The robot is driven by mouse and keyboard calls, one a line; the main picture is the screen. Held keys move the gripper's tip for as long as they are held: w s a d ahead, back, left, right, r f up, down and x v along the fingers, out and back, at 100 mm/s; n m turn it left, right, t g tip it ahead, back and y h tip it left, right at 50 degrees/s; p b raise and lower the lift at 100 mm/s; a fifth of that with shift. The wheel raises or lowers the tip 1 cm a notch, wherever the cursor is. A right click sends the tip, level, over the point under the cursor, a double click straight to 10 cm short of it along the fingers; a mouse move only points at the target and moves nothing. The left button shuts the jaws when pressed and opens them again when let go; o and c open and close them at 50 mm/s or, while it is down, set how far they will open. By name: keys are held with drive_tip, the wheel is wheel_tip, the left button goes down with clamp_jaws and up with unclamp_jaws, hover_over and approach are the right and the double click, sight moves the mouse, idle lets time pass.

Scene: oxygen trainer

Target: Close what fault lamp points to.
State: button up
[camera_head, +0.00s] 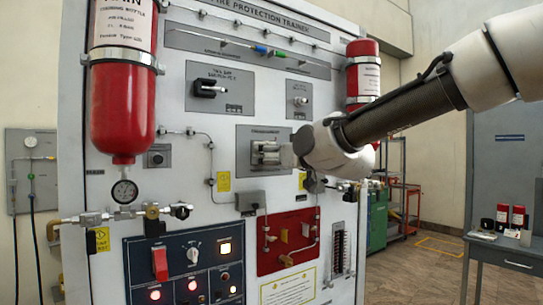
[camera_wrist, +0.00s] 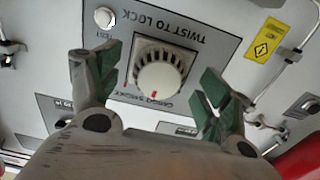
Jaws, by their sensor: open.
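The trainer panel (camera_head: 180,130) stands upright before me. My gripper (camera_wrist: 155,85) is open, with a green-tipped finger on either side of a round white ribbed knob (camera_wrist: 160,75) with a red mark. The knob's plate reads "TWIST TO LOCK", upside down in the wrist view. In the head view my gripper (camera_head: 288,155) is just right of a grey plate (camera_head: 246,133). I cannot tell whether the fingers touch the knob.
A white test button (camera_wrist: 104,17) is beside the knob. Thin pipes, a yellow tag (camera_wrist: 266,40) and a red valve plate (camera_head: 275,260) are nearby. A large red bottle (camera_head: 124,100) hangs at left, another (camera_head: 363,75) at right. A desk (camera_head: 505,250) stands far right.

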drive_tip(key=shift+w+a, duration=0.35)
drive_tip(key=shift+w, duration=0.15)
drive_tip(key=shift+c, duration=0.3)
drive_tip(key=c, duration=1)
drive_tip(key=shift+o, duration=0.2)
drive_tip(key=m, duration=0.3)
drive_tip(key=shift+m, duration=0.4)
drive_tip(key=shift+s+a+m, duration=0.1)
drive_tip(key=shift+m, duration=1.9)
